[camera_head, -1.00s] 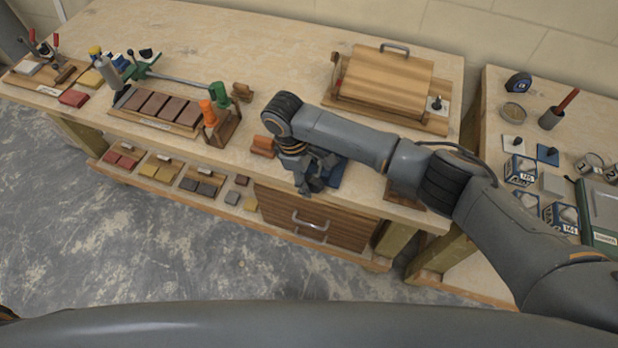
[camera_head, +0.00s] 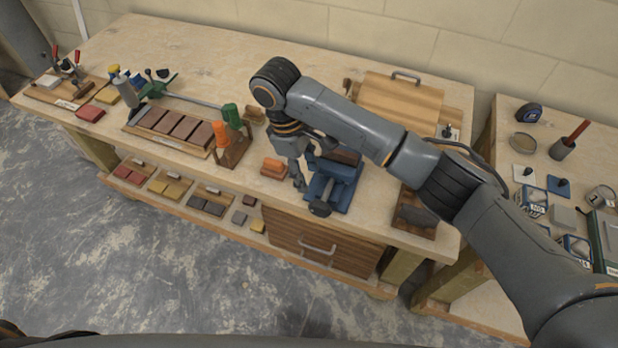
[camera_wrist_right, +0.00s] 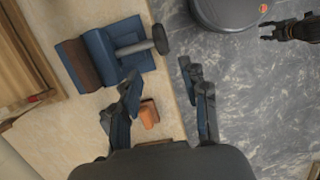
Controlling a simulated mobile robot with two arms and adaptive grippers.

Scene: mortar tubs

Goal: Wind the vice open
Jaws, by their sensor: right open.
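The blue vice (camera_head: 340,182) stands near the front edge of the bench, with a dark round knob (camera_head: 320,208) at its front. In the right wrist view the vice (camera_wrist_right: 122,38) is upper left, its grey screw ending in the dark knob (camera_wrist_right: 160,39) off the bench edge. My right gripper (camera_head: 299,187) is open and empty, left of the vice and apart from it. Its two fingers (camera_wrist_right: 160,80) are spread in the wrist view, short of the knob. A dark gripper, apparently my left one (camera_wrist_right: 267,30), shows small at upper right; its jaw state is unclear.
An orange block (camera_head: 273,168) lies just left of the right gripper. A rack with orange and green handles (camera_head: 230,150) stands further left. A wooden board with a handle (camera_head: 400,100) is behind my arm. A drawer (camera_head: 320,245) sits below the bench top.

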